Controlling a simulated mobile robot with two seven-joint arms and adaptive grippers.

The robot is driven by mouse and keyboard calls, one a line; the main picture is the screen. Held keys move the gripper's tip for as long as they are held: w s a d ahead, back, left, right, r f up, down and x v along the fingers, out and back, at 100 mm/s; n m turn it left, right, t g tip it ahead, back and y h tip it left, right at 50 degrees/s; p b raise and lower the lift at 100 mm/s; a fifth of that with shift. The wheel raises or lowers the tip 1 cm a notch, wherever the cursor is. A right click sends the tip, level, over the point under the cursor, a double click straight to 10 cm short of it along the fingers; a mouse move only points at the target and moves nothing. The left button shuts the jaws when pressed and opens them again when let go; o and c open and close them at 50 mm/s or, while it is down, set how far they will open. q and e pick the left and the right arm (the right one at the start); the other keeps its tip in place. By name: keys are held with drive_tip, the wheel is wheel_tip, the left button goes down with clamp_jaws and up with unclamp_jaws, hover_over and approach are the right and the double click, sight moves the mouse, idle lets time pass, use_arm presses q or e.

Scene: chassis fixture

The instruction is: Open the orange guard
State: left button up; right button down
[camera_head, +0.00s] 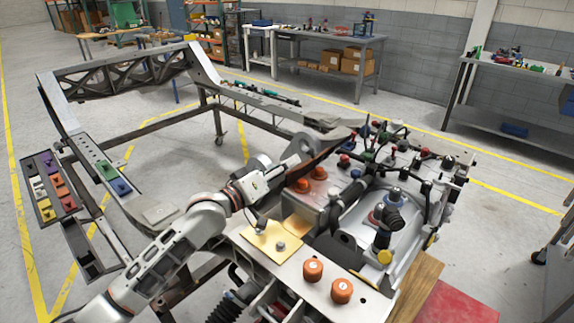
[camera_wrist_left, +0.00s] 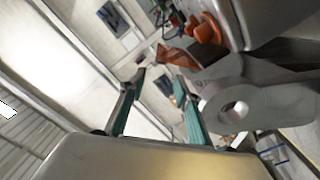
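An orange-brown, flap-like piece (camera_wrist_left: 178,55), which looks like the orange guard, shows in the left wrist view just beyond the fingertips. It lies beside an orange knob (camera_wrist_left: 205,28). In the head view the guard is hard to make out near the orange knobs on the grey box (camera_head: 318,207). My left gripper (camera_head: 275,176) reaches over the chassis from the left, beside that box. In the left wrist view its two green-padded fingers (camera_wrist_left: 160,78) stand apart with nothing between them. My right gripper is in neither view.
A grey bracket with a round hole (camera_wrist_left: 235,108) stands close to the right finger in the wrist view. Hoses and coloured caps (camera_head: 385,145) crowd the chassis at the right. Two orange knobs (camera_head: 313,269) sit on the front plate. The middle of the frame is open.

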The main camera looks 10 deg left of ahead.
sight(306, 162)
use_arm(q)
drive_tip(key=b+x, duration=0.1)
drive_tip(key=x, duration=0.8)
drive_tip(key=shift+w+f, duration=0.1)
drive_tip(key=shift+w, duration=0.1)
clamp_jaws()
